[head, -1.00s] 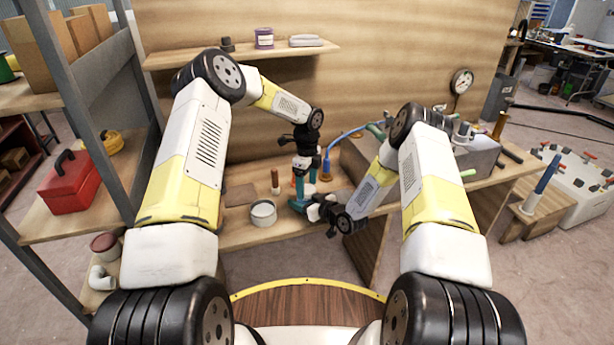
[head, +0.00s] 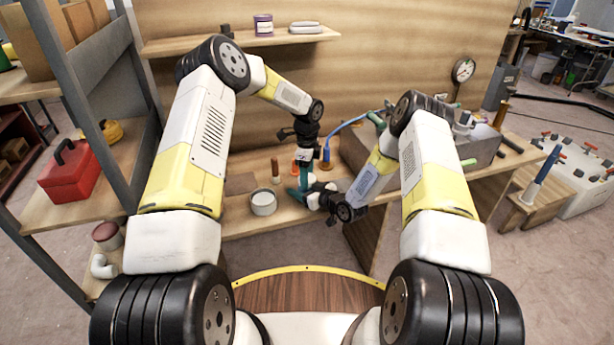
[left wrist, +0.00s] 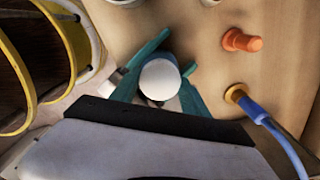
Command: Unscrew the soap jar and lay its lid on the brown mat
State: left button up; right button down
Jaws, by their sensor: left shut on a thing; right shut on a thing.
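The soap jar's white round lid (left wrist: 160,80) shows from above in the left wrist view, between teal fingers. My left gripper (head: 304,176) points down over the bench and is shut on the lid. My right gripper (head: 298,194) reaches in low from the right with its teal fingers and is shut on the jar. The jar's body is hidden by the lid and the grippers, so I cannot tell whether the lid has turned. The brown mat (head: 240,183) lies flat and bare on the bench, left of the grippers.
A grey-white pot (head: 263,204) stands at the front edge, just left of my right gripper. An orange peg (left wrist: 242,40) and a blue hose (left wrist: 270,125) are close right of the lid in the wrist view.

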pick_arm(q)
jog(key=shift+n, duration=0.5)
jog(key=o, duration=1.5)
jog(key=shift+r, duration=0.1)
jog(key=shift+r, duration=2.2)
pick_arm(e)
jog(key=shift+c, duration=1.5)
grip_release()
